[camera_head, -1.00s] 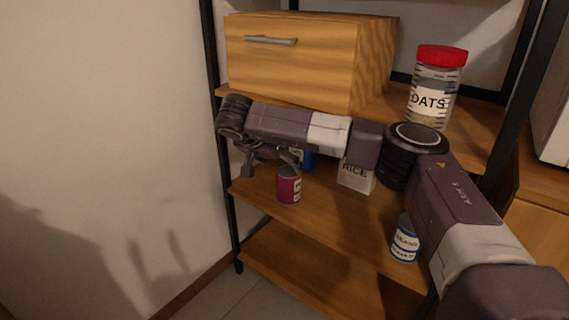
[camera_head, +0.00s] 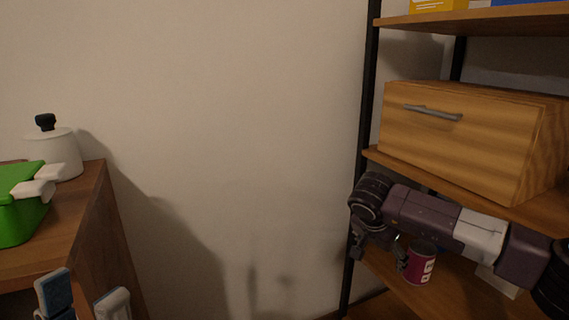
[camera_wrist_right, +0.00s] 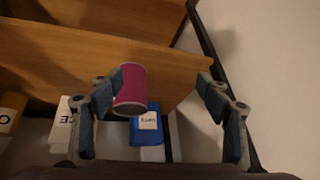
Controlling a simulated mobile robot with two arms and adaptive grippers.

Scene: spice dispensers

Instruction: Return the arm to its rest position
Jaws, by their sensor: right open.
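My right arm reaches across the front of the shelf unit in the head view, with its right gripper (camera_head: 380,246) at the left end of the arm. In the right wrist view the right gripper (camera_wrist_right: 160,84) is open, its fingers well apart. A magenta can (camera_head: 421,267) stands on the shelf below the drawer box, just right of the right gripper. In the right wrist view the can (camera_wrist_right: 132,86) shows by the left finger; whether they touch I cannot tell. My left gripper (camera_head: 85,300) is at the bottom left of the head view, fingers apart and empty.
A wooden drawer box (camera_head: 455,135) sits on the shelf above my right arm. A black post (camera_head: 366,110) stands close by. A blue package (camera_wrist_right: 146,124) is near the can.

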